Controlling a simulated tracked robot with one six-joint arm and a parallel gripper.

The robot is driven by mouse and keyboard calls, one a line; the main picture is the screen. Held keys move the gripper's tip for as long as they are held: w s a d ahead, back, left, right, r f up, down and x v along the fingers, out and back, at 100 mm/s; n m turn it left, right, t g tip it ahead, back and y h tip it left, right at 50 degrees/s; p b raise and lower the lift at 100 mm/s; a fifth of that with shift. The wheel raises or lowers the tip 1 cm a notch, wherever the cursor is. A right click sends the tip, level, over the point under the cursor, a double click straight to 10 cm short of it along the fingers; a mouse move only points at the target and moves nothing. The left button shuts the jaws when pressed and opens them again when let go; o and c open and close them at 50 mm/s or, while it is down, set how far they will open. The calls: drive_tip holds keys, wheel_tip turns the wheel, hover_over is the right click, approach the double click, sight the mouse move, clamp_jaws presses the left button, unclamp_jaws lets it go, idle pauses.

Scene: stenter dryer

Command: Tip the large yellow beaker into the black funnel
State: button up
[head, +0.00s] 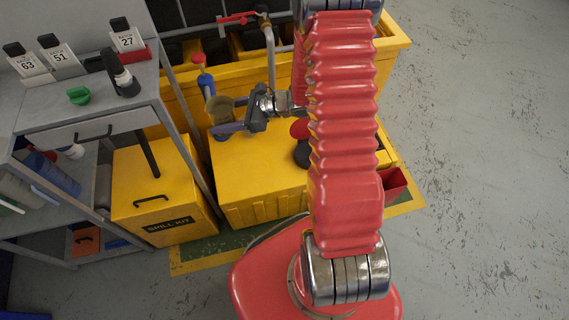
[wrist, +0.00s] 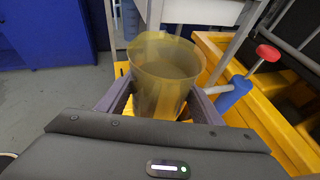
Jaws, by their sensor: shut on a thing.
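The large yellow beaker (head: 221,106) is a see-through, olive-yellow cup. In the wrist view the beaker (wrist: 166,72) stands about upright between the two fingers, its mouth facing up. My gripper (head: 228,128) is shut on the beaker and holds it above the yellow box. The gripper (wrist: 160,108) also shows in the wrist view, with a finger on each side of the beaker. I cannot make out a black funnel for sure. A dark object (head: 302,154) with a red part above it stands beside my arm, partly hidden by it.
A yellow ribbed box (head: 262,180) lies below my gripper. A blue fitting with a red knob (head: 199,60) stands behind the beaker. A grey shelf (head: 90,105) with labelled bottles and a yellow spill kit box (head: 160,192) are at left. Open floor is at right.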

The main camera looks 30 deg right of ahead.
drive_tip(key=w+d+f+m+t+h, duration=0.25)
drive_tip(key=d+f, duration=0.25)
drive_tip(key=f, duration=0.4)
drive_tip(key=w+d+f+m+t+h, duration=0.1)
drive_tip(key=d+f+m+t+h, duration=0.25)
drive_tip(key=f, duration=0.55)
drive_tip(key=s+d+f+m+h, duration=0.1)
drive_tip(key=s+d+f+h, duration=0.1)
drive_tip(key=f, duration=0.4)
drive_tip(key=s+d+f+m+h, duration=0.2)
drive_tip(key=s+d+f, duration=0.1)
drive_tip(key=f, duration=0.4)
drive_tip(key=s+d+f+m+h, duration=0.1)
drive_tip(key=s+d+f+m, duration=0.1)
drive_tip(key=f, duration=0.4)
drive_tip(key=shift+s+d+f+g+h, duration=0.1)
drive_tip(key=shift+s+d+g+h, duration=0.2)
drive_tip(key=shift+d, duration=0.4)
drive_tip(key=shift+s+d+f+h, duration=0.1)
drive_tip(key=shift+s+d, duration=0.25)
drive_tip(key=shift+d, duration=0.35)
drive_tip(key=shift+r, duration=0.1)
